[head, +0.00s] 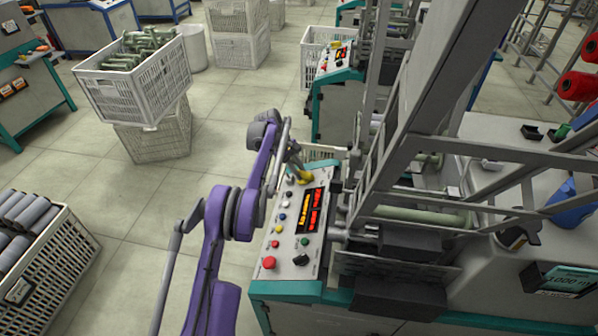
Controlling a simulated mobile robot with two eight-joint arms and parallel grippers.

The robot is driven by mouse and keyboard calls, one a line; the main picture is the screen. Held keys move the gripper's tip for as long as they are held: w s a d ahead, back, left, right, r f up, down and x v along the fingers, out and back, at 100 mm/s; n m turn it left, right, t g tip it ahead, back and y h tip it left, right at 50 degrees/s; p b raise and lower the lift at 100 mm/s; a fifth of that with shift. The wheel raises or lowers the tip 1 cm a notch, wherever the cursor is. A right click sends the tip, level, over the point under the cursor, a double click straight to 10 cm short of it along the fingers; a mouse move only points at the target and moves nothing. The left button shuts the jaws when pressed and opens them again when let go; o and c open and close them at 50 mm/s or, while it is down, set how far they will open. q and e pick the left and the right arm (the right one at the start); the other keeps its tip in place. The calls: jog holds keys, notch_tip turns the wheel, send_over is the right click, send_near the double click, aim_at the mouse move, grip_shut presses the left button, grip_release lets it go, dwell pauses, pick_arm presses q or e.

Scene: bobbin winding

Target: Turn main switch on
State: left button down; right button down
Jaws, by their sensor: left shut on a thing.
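The machine's control panel (284,242) is in the middle of the head view, with a lit red and yellow display (311,211). A yellow switch (305,179), which looks like the main switch, is at the panel's far end. My left gripper (299,172) reaches down to it from the left and is shut on it. The fingers are small and partly hide the switch, so I cannot tell its turned position. My right gripper is not in view.
The panel also has a red button (269,262), a black knob (301,259) and several small coloured buttons. The grey machine frame (420,110) rises close on the right. A white crate of green bobbins (128,88) stands at the back left.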

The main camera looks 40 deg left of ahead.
pick_arm(q)
jog(key=c, duration=0.8)
grip_release()
jog(key=shift+o, duration=0.2)
jog(key=shift+r, duration=0.1)
jog(key=p+v, duration=0.1)
jog(key=v, duration=0.9)
jog(key=shift+a+r+p, duration=0.2)
jog(key=shift+r+p, duration=0.05)
jog(key=shift+p, duration=0.1)
jog(key=shift+s, duration=0.15)
